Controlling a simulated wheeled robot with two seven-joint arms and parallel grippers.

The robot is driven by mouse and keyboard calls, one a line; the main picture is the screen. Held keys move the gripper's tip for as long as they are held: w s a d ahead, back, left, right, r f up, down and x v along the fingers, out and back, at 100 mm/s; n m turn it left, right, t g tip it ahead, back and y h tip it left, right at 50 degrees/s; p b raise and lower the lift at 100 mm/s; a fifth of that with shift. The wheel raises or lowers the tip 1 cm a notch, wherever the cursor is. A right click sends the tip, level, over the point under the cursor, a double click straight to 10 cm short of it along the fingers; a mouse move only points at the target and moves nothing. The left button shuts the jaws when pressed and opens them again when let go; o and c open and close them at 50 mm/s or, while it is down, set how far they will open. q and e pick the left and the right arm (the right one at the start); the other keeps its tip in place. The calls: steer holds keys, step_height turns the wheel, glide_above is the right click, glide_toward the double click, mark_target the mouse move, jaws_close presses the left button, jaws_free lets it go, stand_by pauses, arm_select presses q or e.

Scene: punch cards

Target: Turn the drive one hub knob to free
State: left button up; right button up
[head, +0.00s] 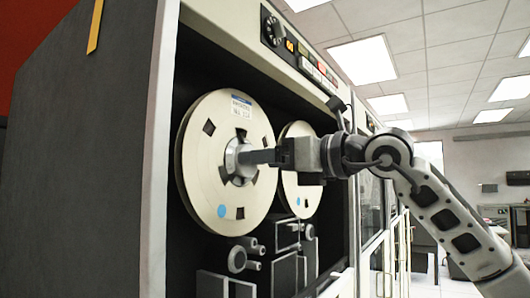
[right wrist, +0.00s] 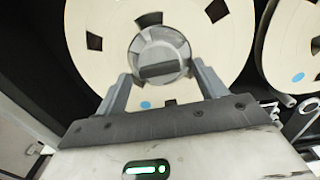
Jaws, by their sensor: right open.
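The drive's near reel (head: 205,190) is cream with dark slots, and it also shows in the right wrist view (right wrist: 225,50). At its centre is the round grey hub knob (head: 232,160). In the right wrist view the hub knob (right wrist: 158,45) has a dark grip bar lying roughly level across the picture. My right gripper (head: 245,157) reaches the hub from the right. In the right wrist view my right gripper (right wrist: 160,74) is open, one finger on each side of the knob's lower part. I cannot tell whether the fingers touch it. My left gripper is not in view.
A second reel (head: 300,200) sits behind to the right in the same cabinet (head: 160,130). Rollers and guide blocks (head: 238,260) stick out below the reels. A control panel (head: 300,55) with lit buttons and a dial is above. Open room lies at the right.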

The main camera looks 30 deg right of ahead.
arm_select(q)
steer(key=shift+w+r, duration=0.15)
arm_select(e)
steer(key=shift+w+a, duration=0.15)
steer(key=shift+w, duration=0.25)
steer(key=shift+c, duration=0.3)
steer(key=c, duration=0.9)
arm_select(q)
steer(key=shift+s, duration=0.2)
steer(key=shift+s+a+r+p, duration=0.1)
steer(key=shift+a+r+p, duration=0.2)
steer(key=shift+p, duration=0.9)
arm_select(e)
steer(key=shift+n, duration=9)
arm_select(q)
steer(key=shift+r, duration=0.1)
